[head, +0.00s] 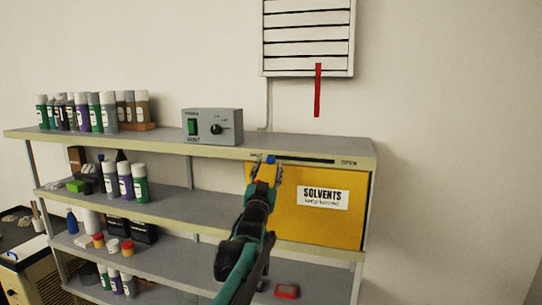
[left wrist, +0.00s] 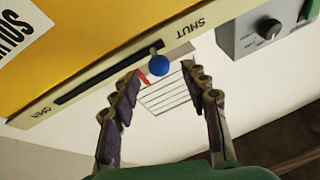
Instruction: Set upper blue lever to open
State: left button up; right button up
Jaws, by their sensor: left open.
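The blue lever knob (head: 271,159) sits at the left, SHUT end of a dark slot in the upper shelf's front edge, above the yellow solvents cabinet (head: 285,222). The OPEN label (head: 348,163) is at the slot's right end. In the left wrist view the blue knob (left wrist: 158,65) is beside the SHUT label (left wrist: 190,28), and the slot (left wrist: 100,76) runs down-left to the OPEN label (left wrist: 40,112). My left gripper (head: 267,172) is open, with its fingertips on either side of the knob; contact cannot be told. My right gripper is out of view.
A grey vent switch box (head: 212,126) stands on the top shelf, left of the lever. Several spray cans (head: 80,112) stand at the shelf's left. A louvred vent (head: 308,38) with a red strip (head: 317,90) hangs on the wall. The top shelf's right part is clear.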

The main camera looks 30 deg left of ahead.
aim_at(270, 163)
pick_arm(q)
jog(key=p+x, duration=0.1)
jog(key=x, duration=0.3)
jog(key=shift+w+a, duration=0.1)
jog(key=shift+w, duration=0.15)
grip_shut()
